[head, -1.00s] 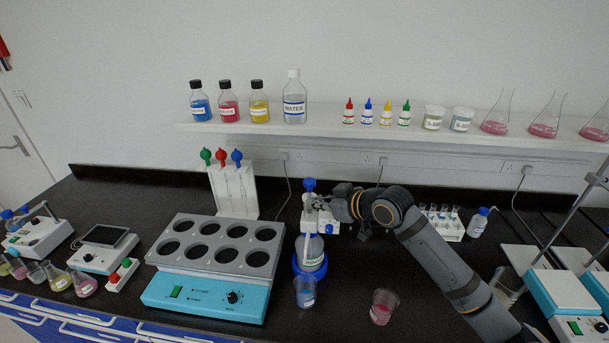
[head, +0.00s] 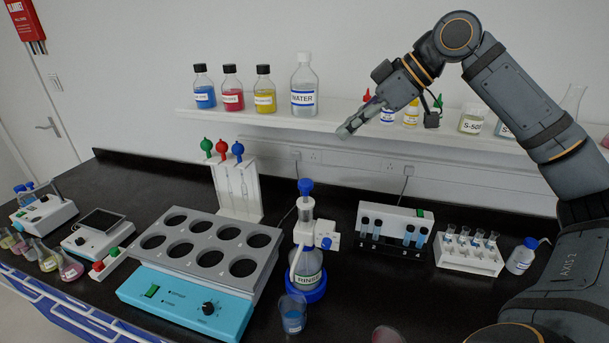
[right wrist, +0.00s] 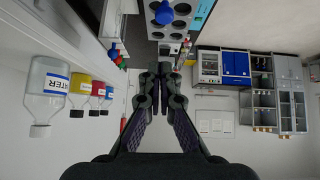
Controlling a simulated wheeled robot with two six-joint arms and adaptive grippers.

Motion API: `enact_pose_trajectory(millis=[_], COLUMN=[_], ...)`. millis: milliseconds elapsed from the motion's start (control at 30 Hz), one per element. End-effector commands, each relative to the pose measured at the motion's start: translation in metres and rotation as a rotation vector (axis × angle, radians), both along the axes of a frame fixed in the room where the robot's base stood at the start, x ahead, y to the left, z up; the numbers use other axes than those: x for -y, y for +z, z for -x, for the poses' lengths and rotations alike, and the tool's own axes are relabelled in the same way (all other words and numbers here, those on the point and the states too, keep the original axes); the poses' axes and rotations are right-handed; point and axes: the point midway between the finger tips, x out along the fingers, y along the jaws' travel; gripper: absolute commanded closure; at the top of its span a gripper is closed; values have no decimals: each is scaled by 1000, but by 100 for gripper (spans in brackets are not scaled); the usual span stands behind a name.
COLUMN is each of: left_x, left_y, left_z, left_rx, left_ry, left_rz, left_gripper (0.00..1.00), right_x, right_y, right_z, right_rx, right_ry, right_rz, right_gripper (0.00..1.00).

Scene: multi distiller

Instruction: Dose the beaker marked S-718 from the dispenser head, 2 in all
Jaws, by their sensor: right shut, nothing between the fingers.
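The dispenser (head: 307,262) is a bottle with a white pump head (head: 305,208), a blue top knob (head: 305,186) and a blue collar at its base. A small beaker with blue liquid (head: 293,316) stands in front of it, below the spout; its label is too small to read. A second beaker with pink contents (head: 388,334) is cut off by the bottom edge. My right gripper (head: 345,131) is shut and empty, raised in front of the shelf, above and apart from the dispenser. Its fingers meet in the right wrist view (right wrist: 153,85). My left gripper is out of view.
A teal block with round wells (head: 190,300) stands left of the dispenser, with a white pipette stand (head: 240,212) behind it. Tube racks (head: 395,222) stand to the right. The wall shelf (head: 250,120) holds bottles, including a WATER bottle (head: 304,95).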

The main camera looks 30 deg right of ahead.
Motion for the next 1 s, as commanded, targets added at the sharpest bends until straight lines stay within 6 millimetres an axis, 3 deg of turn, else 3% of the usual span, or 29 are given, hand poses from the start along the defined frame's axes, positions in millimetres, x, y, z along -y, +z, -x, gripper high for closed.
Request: enact_pose_trajectory(millis=[167,400,733,800,1000], left_x=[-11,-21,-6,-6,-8], left_y=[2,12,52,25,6], left_z=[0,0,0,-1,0], left_rx=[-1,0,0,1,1], left_ry=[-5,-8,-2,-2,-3], left_rz=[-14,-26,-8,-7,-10], left_gripper=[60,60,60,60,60], right_x=[-2,-19,-44,-42,-41], right_y=[-1,-28,-66,-92,-110], right_z=[-1,-22,-53,-53,-53], right_rx=[-2,-7,-5,-2,-1], right_ry=[3,5,4,1,1], right_rz=[-1,-1,-5,1,0], right_gripper=[100,100,100,100,100])
